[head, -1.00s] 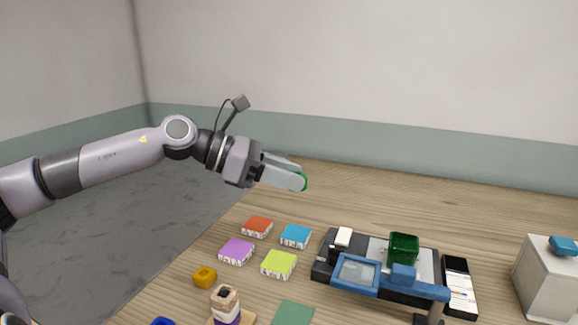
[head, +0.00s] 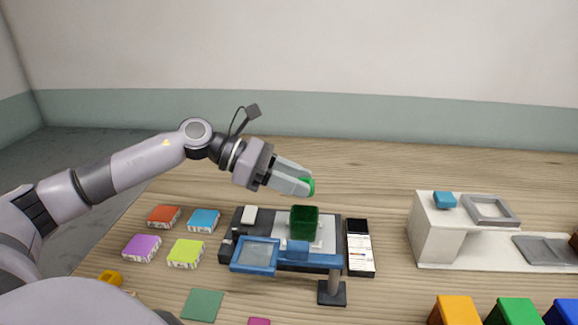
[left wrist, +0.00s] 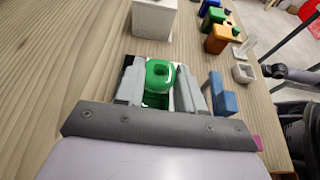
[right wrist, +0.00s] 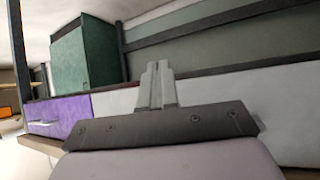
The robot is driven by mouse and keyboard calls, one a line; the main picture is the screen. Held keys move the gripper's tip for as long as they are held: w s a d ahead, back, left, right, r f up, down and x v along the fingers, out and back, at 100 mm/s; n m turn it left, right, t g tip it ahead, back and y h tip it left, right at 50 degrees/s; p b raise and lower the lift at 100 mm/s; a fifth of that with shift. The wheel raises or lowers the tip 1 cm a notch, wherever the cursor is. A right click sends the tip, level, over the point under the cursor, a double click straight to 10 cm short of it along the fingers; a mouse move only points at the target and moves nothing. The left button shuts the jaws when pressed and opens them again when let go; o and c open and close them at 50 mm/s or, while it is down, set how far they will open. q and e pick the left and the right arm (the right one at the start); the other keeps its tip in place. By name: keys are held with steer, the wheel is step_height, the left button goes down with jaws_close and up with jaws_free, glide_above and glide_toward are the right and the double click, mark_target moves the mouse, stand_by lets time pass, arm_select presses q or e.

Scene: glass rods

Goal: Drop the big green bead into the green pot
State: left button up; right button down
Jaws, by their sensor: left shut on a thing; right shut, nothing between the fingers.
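The big green bead (head: 310,187) is between the fingertips of my left gripper (head: 303,185), which is shut on it. In the left wrist view the bead (left wrist: 160,73) shows as a rounded green piece with a hole. The green pot (head: 304,223) is a dark green open box standing on the black and grey device. In the left wrist view the pot (left wrist: 155,100) shows partly behind the bead. My right gripper (right wrist: 157,75) is shut and empty, away from the table objects.
A blue-framed magnifier (head: 255,256) stands in front of the pot. A phone-like panel (head: 360,247) lies right of the device. Coloured blocks (head: 186,253) lie to the left. A white stand (head: 437,228) is at the right. A green cabinet (right wrist: 88,52) shows in the right wrist view.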

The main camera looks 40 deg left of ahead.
arm_select(q)
steer(key=shift+f+b, duration=1)
steer(key=shift+f, duration=0.95)
steer(key=shift+f+b, duration=0.6)
steer(key=shift+b, duration=0.05)
steer(key=shift+f, duration=0.2)
arm_select(e)
steer(key=shift+w+a+f, duration=0.1)
steer(key=shift+a+f, duration=0.15)
steer(key=shift+f, duration=0.25)
steer(key=shift+w+a+f, duration=0.1)
steer(key=shift+a+f, duration=0.15)
steer(key=shift+f, duration=0.2)
arm_select(q)
steer(key=o, duration=1.1)
steer(key=shift+c, duration=0.2)
steer(key=shift+s+a+r+b, duration=0.1)
steer(key=shift+s+a+b, duration=0.15)
steer(key=shift+a+b, duration=0.15)
steer(key=shift+o, duration=0.2)
steer(key=b+v, duration=0.1)
steer(key=v, duration=0.1)
steer(key=shift+s+a, duration=0.2)
steer(key=shift+a, duration=0.15)
steer(key=shift+r+v, duration=0.2)
steer(key=shift+v, duration=1.5)
arm_select(e)
steer(key=shift+w+a+f, duration=0.1)
steer(key=shift+w+f, duration=0.05)
steer(key=shift+f, duration=0.5)
